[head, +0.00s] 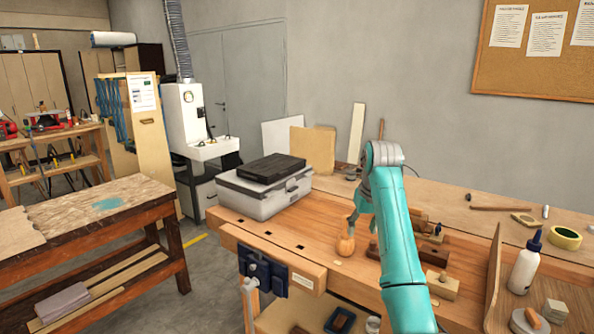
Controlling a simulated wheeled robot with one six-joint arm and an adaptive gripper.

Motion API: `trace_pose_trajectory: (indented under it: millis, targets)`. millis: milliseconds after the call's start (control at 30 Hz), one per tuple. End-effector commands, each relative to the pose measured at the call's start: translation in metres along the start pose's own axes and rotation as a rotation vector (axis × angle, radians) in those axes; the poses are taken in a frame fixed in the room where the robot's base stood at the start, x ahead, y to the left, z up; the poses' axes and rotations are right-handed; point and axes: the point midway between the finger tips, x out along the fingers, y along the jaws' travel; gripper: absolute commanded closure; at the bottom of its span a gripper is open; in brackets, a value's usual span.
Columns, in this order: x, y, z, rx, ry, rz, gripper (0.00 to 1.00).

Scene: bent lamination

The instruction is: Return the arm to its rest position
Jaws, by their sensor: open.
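My teal arm (398,240) reaches up from the bottom edge over the wooden workbench (315,239), bends at a grey joint and points down at its far end. My gripper (356,218) hangs low over the bench, partly hidden behind the arm. It is open.
A grey case (258,199) with a black case (271,168) on top stands at the bench's left end. Wooden blocks (441,284) lie right of the arm. A white glue bottle (525,262) and yellow tape roll (565,238) are farther right. A blue vise (262,273) is on the front edge.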

Motion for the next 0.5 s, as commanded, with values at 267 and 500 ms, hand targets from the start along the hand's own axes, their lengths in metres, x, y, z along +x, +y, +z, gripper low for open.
trace_pose_trajectory:
  millis: [267,500]
  targets:
    - [0.035,0.0,0.01,0.005,0.023,0.004,0.46]
    - [0.079,-0.001,0.026,0.013,0.056,0.009,0.46]
